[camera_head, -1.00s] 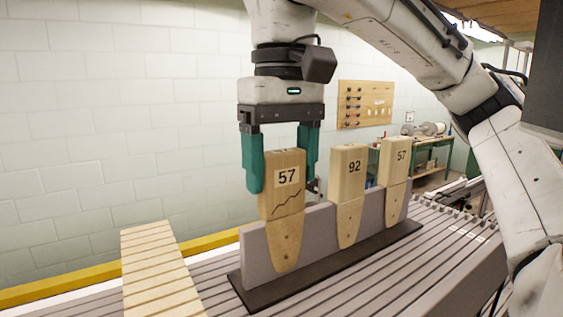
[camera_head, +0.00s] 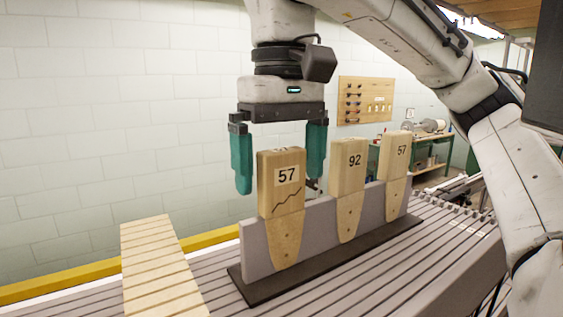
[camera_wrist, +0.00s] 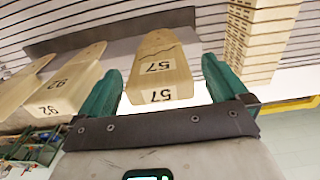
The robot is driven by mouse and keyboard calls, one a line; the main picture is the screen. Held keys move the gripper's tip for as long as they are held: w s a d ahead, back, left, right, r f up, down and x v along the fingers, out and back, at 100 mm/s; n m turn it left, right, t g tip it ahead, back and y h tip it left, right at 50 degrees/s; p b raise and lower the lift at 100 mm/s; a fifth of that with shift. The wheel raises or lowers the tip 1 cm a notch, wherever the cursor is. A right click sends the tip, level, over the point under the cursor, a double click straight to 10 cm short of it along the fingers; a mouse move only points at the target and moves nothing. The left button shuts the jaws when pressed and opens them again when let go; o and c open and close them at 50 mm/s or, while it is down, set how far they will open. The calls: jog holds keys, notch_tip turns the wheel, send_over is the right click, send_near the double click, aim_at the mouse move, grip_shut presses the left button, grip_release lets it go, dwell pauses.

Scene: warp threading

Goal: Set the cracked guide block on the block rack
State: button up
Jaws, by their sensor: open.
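The cracked guide block (camera_head: 277,201) is pale wood, marked 57, with a jagged dark crack line. It stands upright against a long grey rail on a dark base, which looks like the block rack (camera_head: 256,297). My gripper (camera_head: 280,187) is open above it, green fingers left and right of its upper part. In the wrist view, the block (camera_wrist: 160,62) lies between the fingers (camera_wrist: 163,70) with a gap on each side. The rail (camera_wrist: 120,45) shows behind it there. The block's back is hidden.
A block marked 92 (camera_head: 348,190) and another marked 57 (camera_head: 394,176) stand farther along the rail. A slatted wooden piece (camera_head: 155,262) lies to the left on the ribbed surface. A green bench (camera_head: 420,152) stands behind at the right.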

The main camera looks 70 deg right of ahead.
notch_tip(320, 180, up, 11)
jog(key=shift+f, duration=0.1)
dwell(0.5)
